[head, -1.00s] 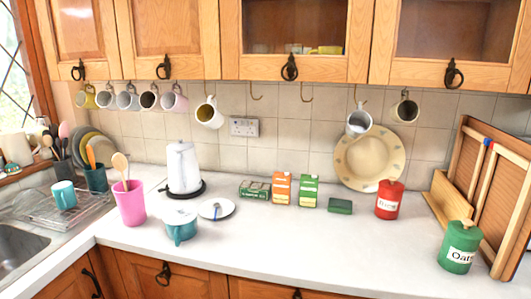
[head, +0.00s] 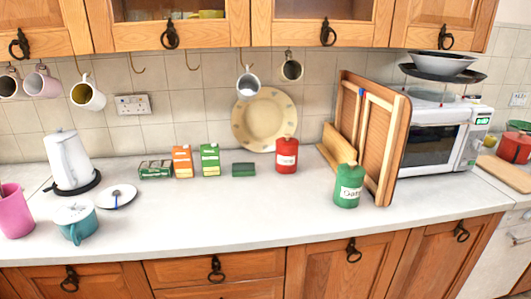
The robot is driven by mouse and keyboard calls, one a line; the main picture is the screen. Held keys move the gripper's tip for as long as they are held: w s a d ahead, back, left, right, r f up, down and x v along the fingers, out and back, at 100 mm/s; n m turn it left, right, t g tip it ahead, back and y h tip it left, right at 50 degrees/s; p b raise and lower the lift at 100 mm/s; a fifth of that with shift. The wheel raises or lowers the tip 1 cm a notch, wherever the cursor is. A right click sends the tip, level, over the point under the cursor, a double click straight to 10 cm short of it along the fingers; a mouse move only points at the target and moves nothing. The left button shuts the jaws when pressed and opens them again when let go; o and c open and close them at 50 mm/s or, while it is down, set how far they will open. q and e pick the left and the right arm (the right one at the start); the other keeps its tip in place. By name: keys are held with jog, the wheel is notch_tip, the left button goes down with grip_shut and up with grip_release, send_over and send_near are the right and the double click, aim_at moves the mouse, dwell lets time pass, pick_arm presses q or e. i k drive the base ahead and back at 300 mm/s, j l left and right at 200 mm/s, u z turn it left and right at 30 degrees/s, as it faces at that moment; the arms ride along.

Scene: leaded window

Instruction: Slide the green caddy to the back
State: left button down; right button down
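The green caddy (head: 348,186) is a lidded canister with a white label that appears to read "Oats". It stands upright on the white worktop (head: 240,220), toward the front right, just in front of the wooden boards. A similar red caddy (head: 287,155) stands farther back, to its left, near the tiled wall. Neither of my grippers shows in the head view.
Wooden boards (head: 384,140) lean beside a microwave (head: 432,140) right of the caddy. A large cream plate (head: 255,122) leans on the back wall behind the red caddy. A dark green box (head: 243,170) and several cartons stand left. The front middle worktop is clear.

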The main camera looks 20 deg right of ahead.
aim_at(347, 191)
jog(key=z, duration=1.3)
